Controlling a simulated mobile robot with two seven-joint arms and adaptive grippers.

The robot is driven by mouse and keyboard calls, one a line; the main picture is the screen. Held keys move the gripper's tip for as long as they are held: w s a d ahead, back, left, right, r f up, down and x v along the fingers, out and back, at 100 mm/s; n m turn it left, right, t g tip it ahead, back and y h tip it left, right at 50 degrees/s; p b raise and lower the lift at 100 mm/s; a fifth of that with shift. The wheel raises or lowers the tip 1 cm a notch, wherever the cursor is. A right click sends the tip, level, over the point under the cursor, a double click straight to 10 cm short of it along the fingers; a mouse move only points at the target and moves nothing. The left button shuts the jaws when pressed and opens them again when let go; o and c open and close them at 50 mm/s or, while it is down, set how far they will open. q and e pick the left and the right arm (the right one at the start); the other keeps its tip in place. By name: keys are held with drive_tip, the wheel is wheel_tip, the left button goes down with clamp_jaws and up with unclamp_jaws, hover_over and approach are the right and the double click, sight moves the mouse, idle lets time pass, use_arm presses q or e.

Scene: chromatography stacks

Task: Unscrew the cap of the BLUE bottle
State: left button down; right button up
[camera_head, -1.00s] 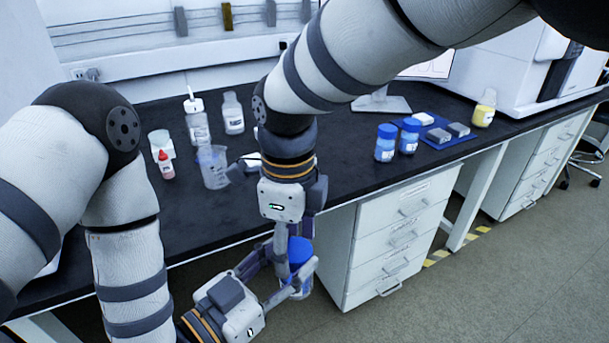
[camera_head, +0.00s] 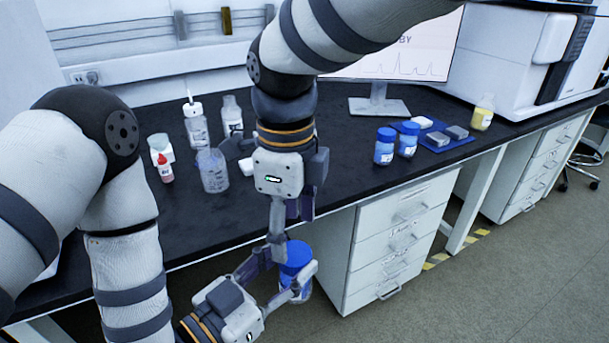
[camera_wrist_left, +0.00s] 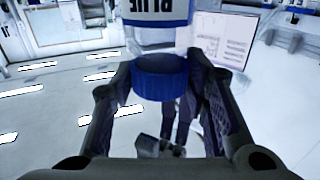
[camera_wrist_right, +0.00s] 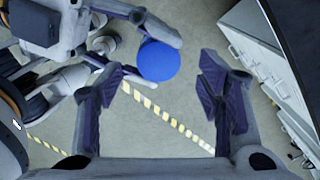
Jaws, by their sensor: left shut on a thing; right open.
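The blue bottle (camera_head: 300,291) has a blue cap (camera_head: 294,257) on top and is held in front of the bench. My left gripper (camera_head: 288,272) is shut on it. The left wrist view shows the bottle's "BLUE" label (camera_wrist_left: 155,10) and the ribbed cap (camera_wrist_left: 161,77) at its neck, inverted in that picture. My right gripper (camera_head: 291,228) is open and empty, pointing down above the cap. In the right wrist view the cap top (camera_wrist_right: 158,61) lies beyond the open fingers, nearer the left one. Whether the cap is loose cannot be told.
Two blue-capped jars (camera_head: 384,146) stand on the black bench (camera_head: 340,172) beside a blue mat (camera_head: 458,143) with small blocks. A yellow bottle (camera_head: 482,114), a beaker (camera_head: 212,171) and several bottles stand further along. White drawers (camera_head: 398,238) are right of the held bottle.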

sight(295, 252)
drive_tip(key=r+m, duration=0.1)
drive_tip(key=m, duration=0.1)
drive_tip(key=r+m, duration=0.1)
drive_tip(key=m, duration=0.1)
drive_tip(key=shift+s+d+r, duration=0.15)
drive_tip(key=shift+d+r, duration=0.1)
drive_tip(key=shift+r, duration=0.1)
drive_tip(key=shift+s+f, duration=0.1)
drive_tip(key=shift+f, duration=0.1)
wheel_tip(295, 252, down, 7)
drive_tip(key=shift+f, duration=0.15)
drive_tip(key=c, duration=1.2)
drive_tip(key=n, duration=0.3)
drive_tip(key=o, duration=1.3)
